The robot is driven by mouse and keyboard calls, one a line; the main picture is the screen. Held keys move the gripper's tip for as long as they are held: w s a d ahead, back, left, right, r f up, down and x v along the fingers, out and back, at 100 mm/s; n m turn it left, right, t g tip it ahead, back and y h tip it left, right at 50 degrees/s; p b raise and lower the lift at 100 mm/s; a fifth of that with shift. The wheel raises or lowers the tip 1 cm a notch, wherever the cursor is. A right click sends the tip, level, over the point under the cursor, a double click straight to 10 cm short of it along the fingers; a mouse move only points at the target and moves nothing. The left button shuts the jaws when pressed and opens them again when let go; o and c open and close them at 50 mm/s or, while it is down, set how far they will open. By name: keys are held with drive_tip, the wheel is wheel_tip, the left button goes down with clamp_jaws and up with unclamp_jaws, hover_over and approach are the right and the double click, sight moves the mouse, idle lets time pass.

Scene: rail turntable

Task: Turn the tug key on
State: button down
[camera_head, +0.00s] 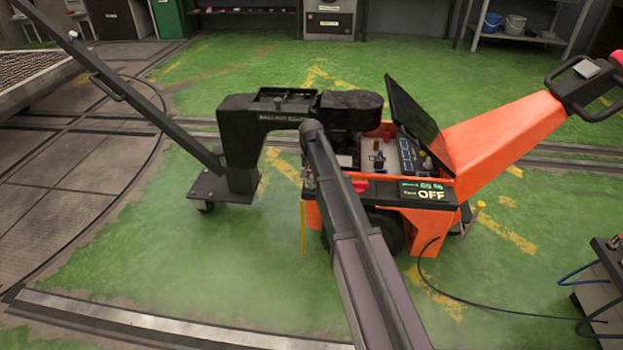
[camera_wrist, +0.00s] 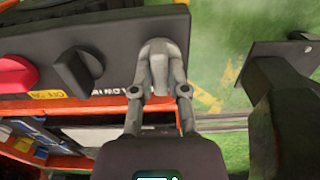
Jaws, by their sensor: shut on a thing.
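The orange tug (camera_head: 510,132) stands right of centre, its dark front panel (camera_head: 395,196) carrying a small display (camera_head: 425,191) that reads OFF. My gripper (camera_wrist: 160,52) is over this dark panel strip in the wrist view, its two fingers together at the tips. It is shut on what appears to be the tug key, which the fingertips hide. To its left are a black knob (camera_wrist: 78,70), with a yellow label marked OFF and ON, and a red knob (camera_wrist: 15,75). In the head view my arm hides the gripper and the panel's left part.
A black ballast arm (camera_head: 238,140) on a wheeled base (camera_head: 208,190) stands close on the left. The tug's dark lid (camera_head: 415,118) is raised. A black cable (camera_head: 480,302) lies on the floor at right. Green floor (camera_head: 190,270) is clear at front left.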

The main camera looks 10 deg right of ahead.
drive_tip(key=shift+m, duration=0.4)
drive_tip(key=m, duration=0.3)
drive_tip(key=shift+m, duration=0.4)
drive_tip(key=m, duration=1.3)
drive_tip(key=c, duration=0.6)
unclamp_jaws()
drive_tip(key=shift+c, duration=0.2)
